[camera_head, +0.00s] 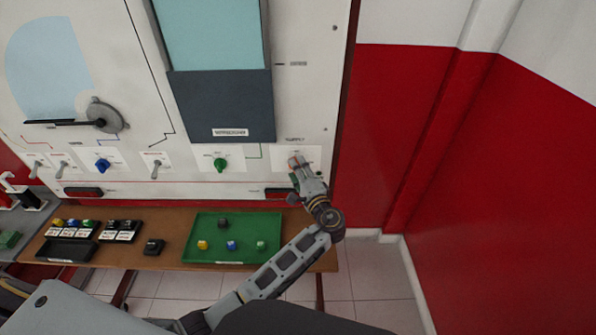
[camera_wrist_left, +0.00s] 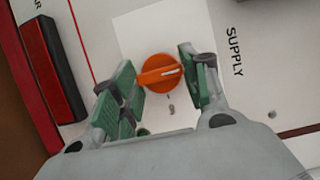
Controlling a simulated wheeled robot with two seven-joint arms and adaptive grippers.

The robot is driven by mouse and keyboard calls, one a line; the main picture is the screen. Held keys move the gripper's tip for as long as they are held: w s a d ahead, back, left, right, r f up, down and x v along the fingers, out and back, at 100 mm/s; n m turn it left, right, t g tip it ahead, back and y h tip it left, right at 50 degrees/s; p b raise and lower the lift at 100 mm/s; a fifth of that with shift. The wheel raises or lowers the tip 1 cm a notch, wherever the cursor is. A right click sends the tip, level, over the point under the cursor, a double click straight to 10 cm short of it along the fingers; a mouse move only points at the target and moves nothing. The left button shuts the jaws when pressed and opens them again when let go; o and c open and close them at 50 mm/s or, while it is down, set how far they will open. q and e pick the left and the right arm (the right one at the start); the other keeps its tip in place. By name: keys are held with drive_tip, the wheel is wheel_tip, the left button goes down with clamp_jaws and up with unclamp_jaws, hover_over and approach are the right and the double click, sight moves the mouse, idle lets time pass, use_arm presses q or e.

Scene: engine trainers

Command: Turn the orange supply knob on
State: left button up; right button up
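The orange supply knob (camera_wrist_left: 160,74) sits on a white plate on the panel, beside the printed word SUPPLY. In the head view the knob (camera_head: 293,161) is partly hidden by my left gripper (camera_head: 299,168). In the left wrist view my left gripper (camera_wrist_left: 161,78) has its green-padded fingers on either side of the knob, apart from each other. A gap shows between the right finger and the knob; the left finger is close to the knob's handle, and I cannot tell if it touches. My right gripper is not in view.
The white panel (camera_head: 301,100) also carries a green knob (camera_head: 220,164), a blue knob (camera_head: 102,165) and several toggle switches. Below it, a wooden bench holds a green tray (camera_head: 211,257) with small coloured parts. A red wall (camera_head: 410,140) stands to the right.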

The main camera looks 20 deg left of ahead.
use_arm(q)
drive_tip(key=c, duration=0.3)
drive_tip(key=shift+f+m, duration=0.1)
drive_tip(key=shift+m, duration=0.4)
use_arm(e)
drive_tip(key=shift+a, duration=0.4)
use_arm(q)
drive_tip(key=shift+s+a+f+m+t+h+p, duration=0.3)
drive_tip(key=shift+m+t+h, duration=0.8)
drive_tip(key=shift+m, duration=2.55)
drive_tip(key=shift+w+d+r+m+t+h+p, duration=0.15)
drive_tip(key=shift+m+t+h+p, duration=0.9)
drive_tip(key=shift+m, duration=2.65)
drive_tip(key=shift+a+f+m+t+h+b, duration=0.25)
drive_tip(key=shift+m+t+h, duration=0.4)
drive_tip(key=shift+m+t, duration=2)
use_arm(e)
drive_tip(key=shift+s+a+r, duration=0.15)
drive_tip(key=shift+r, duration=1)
use_arm(q)
drive_tip(key=shift+m+g, duration=1)
